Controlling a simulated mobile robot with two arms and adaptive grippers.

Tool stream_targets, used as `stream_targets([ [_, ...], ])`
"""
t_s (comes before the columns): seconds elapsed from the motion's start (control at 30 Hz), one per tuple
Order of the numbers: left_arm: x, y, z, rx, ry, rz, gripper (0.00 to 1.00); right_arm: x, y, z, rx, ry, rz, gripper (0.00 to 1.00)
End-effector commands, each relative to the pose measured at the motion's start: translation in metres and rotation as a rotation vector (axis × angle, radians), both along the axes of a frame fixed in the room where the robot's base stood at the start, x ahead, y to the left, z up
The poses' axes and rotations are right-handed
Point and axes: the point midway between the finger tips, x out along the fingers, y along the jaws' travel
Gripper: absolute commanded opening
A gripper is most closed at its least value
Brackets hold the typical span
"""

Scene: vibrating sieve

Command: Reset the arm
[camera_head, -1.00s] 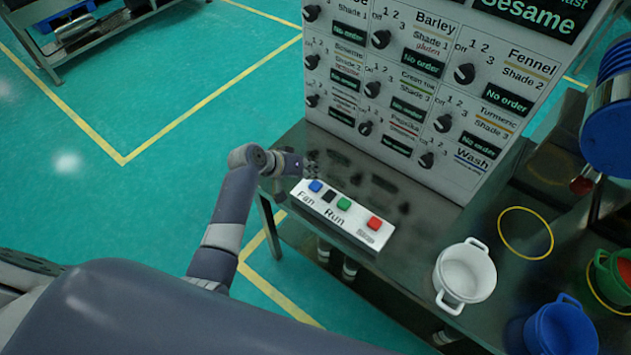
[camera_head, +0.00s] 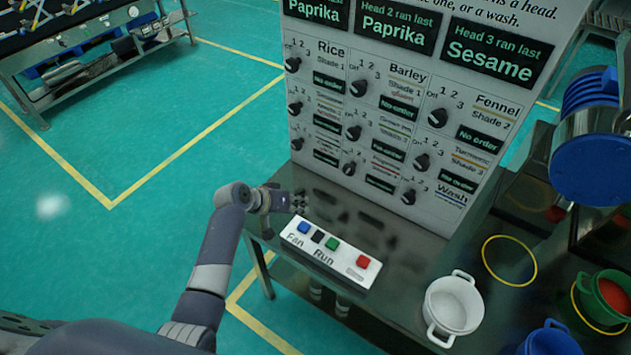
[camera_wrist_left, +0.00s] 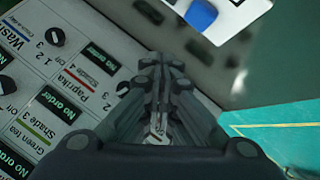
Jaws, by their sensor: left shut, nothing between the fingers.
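My left arm comes in from the left of the head view. Its gripper (camera_head: 299,201) is over the left edge of the metal table (camera_head: 400,238), near the white button box (camera_head: 330,254). In the left wrist view the gripper (camera_wrist_left: 158,130) is shut and empty. The button box has blue, black, green and red buttons with Fan and Run labels. The blue button also shows at the top of the left wrist view (camera_wrist_left: 201,14). The gripper appears apart from the box. My right gripper is not in view.
A white panel (camera_head: 400,130) with several black knobs stands behind the box. To the right are a white pot (camera_head: 453,306), a yellow ring (camera_head: 509,261), a blue pot (camera_head: 550,340), a green pot (camera_head: 598,301) with red contents and a blue-ended drum (camera_head: 592,170). Green floor lies open at left.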

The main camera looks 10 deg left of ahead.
Motion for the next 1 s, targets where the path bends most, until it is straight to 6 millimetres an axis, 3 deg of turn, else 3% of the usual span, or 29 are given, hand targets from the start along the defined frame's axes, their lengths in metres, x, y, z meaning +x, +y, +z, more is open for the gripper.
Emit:
stream_targets([
  [0.17, -0.001, 0.0, 0.0, 0.001, 0.001, -0.001, 0.0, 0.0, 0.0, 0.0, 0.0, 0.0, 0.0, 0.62],
  [0.27, -0.012, 0.001, -0.004, 0.024, 0.01, -0.011, 0.0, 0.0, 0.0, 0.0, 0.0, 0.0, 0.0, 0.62],
  [0.37, -0.042, 0.003, -0.011, 0.09, 0.037, -0.043, 0.0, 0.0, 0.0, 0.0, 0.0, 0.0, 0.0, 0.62],
  [0.53, -0.125, 0.008, -0.018, 0.261, 0.105, -0.118, 0.0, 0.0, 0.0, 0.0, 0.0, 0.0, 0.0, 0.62],
  [0.7, -0.202, 0.013, -0.006, 0.405, 0.164, -0.167, 0.0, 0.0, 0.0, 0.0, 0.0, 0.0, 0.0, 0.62],
  [1.0, -0.275, 0.019, 0.023, 0.525, 0.214, -0.186, 0.0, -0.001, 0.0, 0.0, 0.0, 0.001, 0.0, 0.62],
])
